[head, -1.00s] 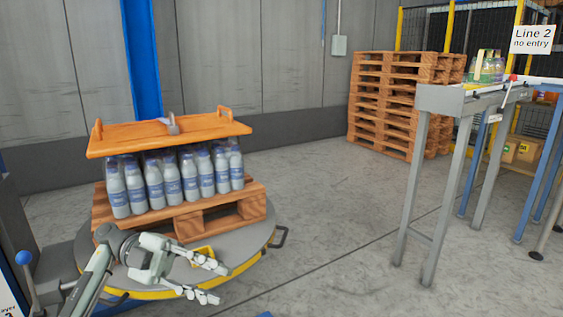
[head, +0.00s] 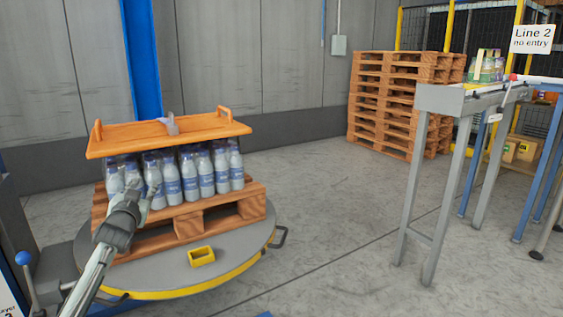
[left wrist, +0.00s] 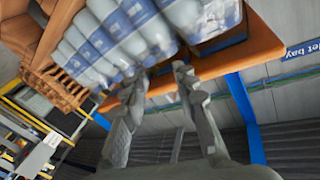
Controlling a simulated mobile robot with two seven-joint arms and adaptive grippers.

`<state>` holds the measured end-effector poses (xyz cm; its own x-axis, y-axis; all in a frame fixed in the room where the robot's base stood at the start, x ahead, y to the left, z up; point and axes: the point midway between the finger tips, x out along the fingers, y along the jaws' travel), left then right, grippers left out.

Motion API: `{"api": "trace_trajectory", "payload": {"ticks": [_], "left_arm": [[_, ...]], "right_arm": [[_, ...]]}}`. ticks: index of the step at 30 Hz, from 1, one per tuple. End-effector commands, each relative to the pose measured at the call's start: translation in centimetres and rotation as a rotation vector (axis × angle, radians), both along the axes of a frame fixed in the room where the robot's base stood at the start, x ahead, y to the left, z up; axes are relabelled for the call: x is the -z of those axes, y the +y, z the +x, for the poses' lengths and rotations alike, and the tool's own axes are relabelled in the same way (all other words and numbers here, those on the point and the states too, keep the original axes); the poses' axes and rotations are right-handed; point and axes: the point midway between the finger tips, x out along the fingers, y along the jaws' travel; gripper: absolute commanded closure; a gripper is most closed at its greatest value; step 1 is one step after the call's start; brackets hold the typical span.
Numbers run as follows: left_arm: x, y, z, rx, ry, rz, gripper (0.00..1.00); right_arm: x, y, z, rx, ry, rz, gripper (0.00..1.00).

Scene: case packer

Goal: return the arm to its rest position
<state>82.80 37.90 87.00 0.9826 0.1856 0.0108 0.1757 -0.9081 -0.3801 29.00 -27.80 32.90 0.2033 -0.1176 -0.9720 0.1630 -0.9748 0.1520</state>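My left arm comes in from the lower left in the head view. My left gripper (head: 143,185) is raised in front of the left bottles on the pallet. In the left wrist view its two fingers (left wrist: 160,90) are spread apart with nothing between them. White bottles with blue labels (head: 190,178) stand in rows on a wooden pallet (head: 225,212); they also fill the top of the left wrist view (left wrist: 110,40). Whether the fingers touch a bottle cannot be told. My right gripper is in neither view.
An orange board (head: 170,137) with handles lies on the bottles. The pallet sits on a round turntable (head: 240,262) with a yellow block (head: 201,256) on it. A stack of pallets (head: 400,105) and a conveyor (head: 450,98) stand to the right. The floor between is clear.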

Motion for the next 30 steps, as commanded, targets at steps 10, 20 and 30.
{"api": "trace_trajectory", "payload": {"ticks": [10, 20, 30], "left_arm": [[13.7, 2.2, -4.7, -0.142, 0.562, -0.100, 0.71], [27.2, -0.9, -12.8, -0.115, 0.741, -0.113, 0.71], [44.0, -5.6, -30.7, -0.084, 1.037, -0.153, 0.71]], "right_arm": [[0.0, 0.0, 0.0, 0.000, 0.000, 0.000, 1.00], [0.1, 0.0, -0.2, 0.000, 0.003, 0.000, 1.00], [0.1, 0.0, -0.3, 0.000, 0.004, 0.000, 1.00]]}}
